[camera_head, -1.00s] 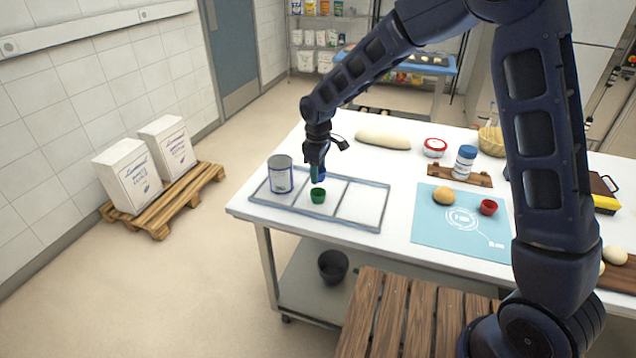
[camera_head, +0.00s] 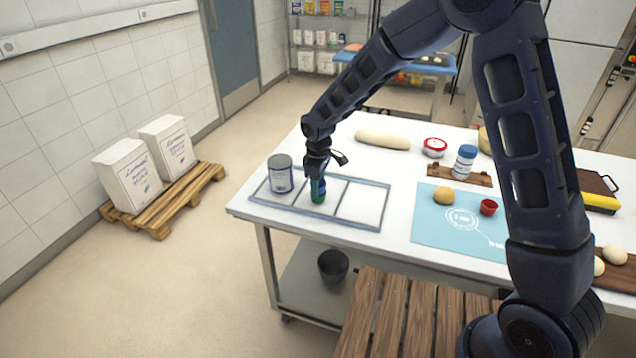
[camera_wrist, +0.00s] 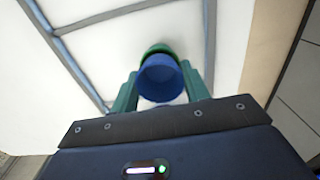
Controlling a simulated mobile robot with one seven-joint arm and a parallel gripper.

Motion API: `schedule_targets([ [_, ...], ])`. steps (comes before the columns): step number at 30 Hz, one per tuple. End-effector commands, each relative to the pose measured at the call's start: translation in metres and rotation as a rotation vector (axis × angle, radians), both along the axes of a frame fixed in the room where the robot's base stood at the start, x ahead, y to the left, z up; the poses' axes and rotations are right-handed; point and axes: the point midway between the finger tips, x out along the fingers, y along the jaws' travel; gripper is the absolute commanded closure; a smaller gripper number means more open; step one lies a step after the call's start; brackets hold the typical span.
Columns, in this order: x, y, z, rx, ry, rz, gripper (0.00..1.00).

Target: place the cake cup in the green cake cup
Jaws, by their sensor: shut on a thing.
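A blue cake cup (camera_wrist: 161,80) sits between the green fingers of my gripper (camera_wrist: 160,92) in the wrist view, and the gripper is shut on it. The green cake cup (camera_wrist: 157,48) shows as a green rim along the far edge of the blue cup, mostly hidden by it. In the head view my gripper (camera_head: 318,187) points down right over the green cup (camera_head: 317,200), which stands in the metal divider frame on the table. I cannot tell whether the blue cup is inside the green cup or just above it.
A tin can (camera_head: 280,175) stands in the frame (camera_head: 345,223), close left of my gripper. The frame's right compartments are empty. A blue mat (camera_head: 432,222) with a bun (camera_head: 443,195) and a red cup (camera_head: 488,207) lies to the right. Dough (camera_head: 382,139) lies behind.

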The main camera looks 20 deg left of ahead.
Motion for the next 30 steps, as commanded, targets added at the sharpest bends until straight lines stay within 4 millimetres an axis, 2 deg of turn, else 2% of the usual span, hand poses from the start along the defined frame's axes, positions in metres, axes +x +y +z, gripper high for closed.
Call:
schedule_targets([
  [9, 0.000, 0.000, -0.006, -0.001, 0.000, 0.000, 0.76],
  [10, 0.000, 0.000, -0.006, -0.001, 0.000, 0.000, 0.52],
  [13, 0.000, 0.000, -0.006, -0.001, 0.000, 0.000, 0.33],
  [23, 0.000, 0.000, -0.004, 0.000, 0.000, 0.000, 0.33],
  [26, 0.000, 0.000, 0.004, 0.002, -0.001, 0.000, 0.33],
  [30, 0.001, 0.000, 0.024, 0.003, -0.002, -0.001, 0.33],
])
